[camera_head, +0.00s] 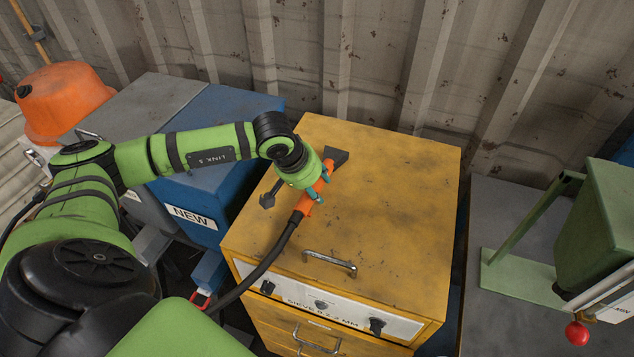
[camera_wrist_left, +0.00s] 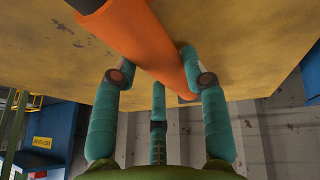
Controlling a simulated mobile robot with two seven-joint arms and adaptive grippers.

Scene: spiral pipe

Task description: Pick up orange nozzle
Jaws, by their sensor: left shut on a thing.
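The orange nozzle (camera_head: 306,201) is over the top of the yellow cabinet (camera_head: 390,200), near its left side. It has a dark flared tip (camera_head: 336,156) at its far end and a black hose (camera_head: 268,259) running from its near end. My left gripper (camera_head: 318,190) is shut on the nozzle from above. In the left wrist view the orange nozzle body (camera_wrist_left: 140,42) passes between the teal fingers (camera_wrist_left: 160,85). I cannot tell whether the nozzle still touches the cabinet top. My right gripper is in neither view.
A metal handle (camera_head: 330,262) stands on the cabinet's front top edge. A blue box marked NEW (camera_head: 215,110) is to the left, with an orange dome (camera_head: 63,100) beyond. Green equipment (camera_head: 600,220) stands at the right. A corrugated wall (camera_head: 400,60) closes the back. The cabinet's right top is clear.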

